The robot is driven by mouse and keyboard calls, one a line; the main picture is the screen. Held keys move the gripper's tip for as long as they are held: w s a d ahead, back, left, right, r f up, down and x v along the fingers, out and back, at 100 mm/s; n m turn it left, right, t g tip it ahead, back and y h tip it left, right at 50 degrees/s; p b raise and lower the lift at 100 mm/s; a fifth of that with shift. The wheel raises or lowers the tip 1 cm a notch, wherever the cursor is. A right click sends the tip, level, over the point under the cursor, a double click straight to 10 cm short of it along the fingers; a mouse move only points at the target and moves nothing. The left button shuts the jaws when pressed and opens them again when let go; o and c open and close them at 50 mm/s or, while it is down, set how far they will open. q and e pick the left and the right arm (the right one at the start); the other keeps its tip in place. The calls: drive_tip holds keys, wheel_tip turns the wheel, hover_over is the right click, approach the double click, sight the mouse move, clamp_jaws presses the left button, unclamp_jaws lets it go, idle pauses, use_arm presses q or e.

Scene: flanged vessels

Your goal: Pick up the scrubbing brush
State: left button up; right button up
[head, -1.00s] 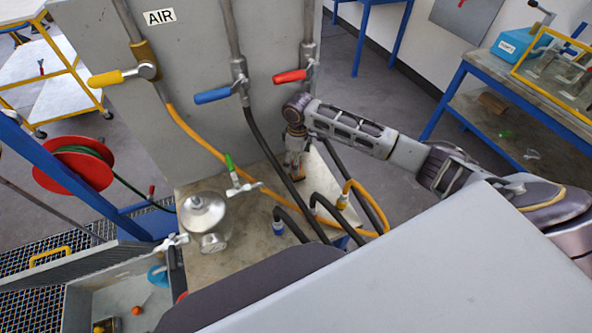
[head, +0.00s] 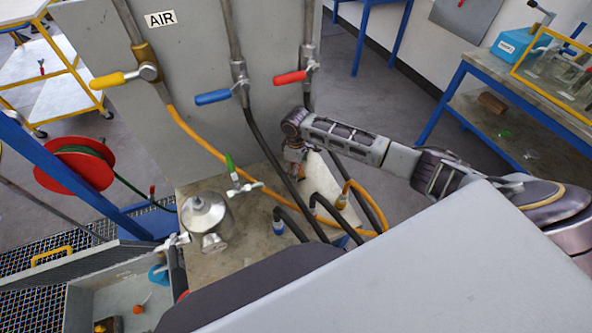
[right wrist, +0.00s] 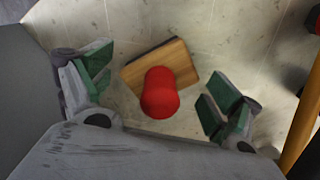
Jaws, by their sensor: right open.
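The scrubbing brush (right wrist: 172,68) shows in the right wrist view as a wooden block with an upright red knob (right wrist: 160,92), lying on a pale worktop. My right gripper (right wrist: 157,90) is open above it, with green-padded fingers on either side of the brush and gaps between pads and brush. In the head view my right gripper (head: 295,168) points down at the worktop behind the hoses. The brush cannot be made out clearly there. My left gripper is not in view.
Black hoses and an orange hose (head: 273,196) run close beside my right gripper. A grey panel (head: 190,120) with valve handles stands behind it. A metal vessel (head: 207,222) stands to the left on the worktop (head: 195,262). A grey bin (head: 130,290) holds small items.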

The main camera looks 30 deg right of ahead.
idle(0.4)
drive_tip(key=c, duration=0.9)
drive_tip(key=shift+r, duration=0.9)
drive_tip(key=shift+d+r+b, duration=0.35)
drive_tip(key=shift+r, duration=0.4)
drive_tip(key=s+d, duration=0.1)
drive_tip(key=d, duration=0.4)
drive_tip(key=s+d+b, duration=0.1)
drive_tip(key=s+d, duration=0.1)
drive_tip(key=d, duration=0.4)
drive_tip(key=s+d+b, duration=0.1)
drive_tip(key=d, duration=0.4)
drive_tip(key=shift+s+d, duration=0.15)
drive_tip(key=shift+d, duration=0.25)
drive_tip(key=o, duration=0.5)
drive_tip(key=c, duration=0.3)
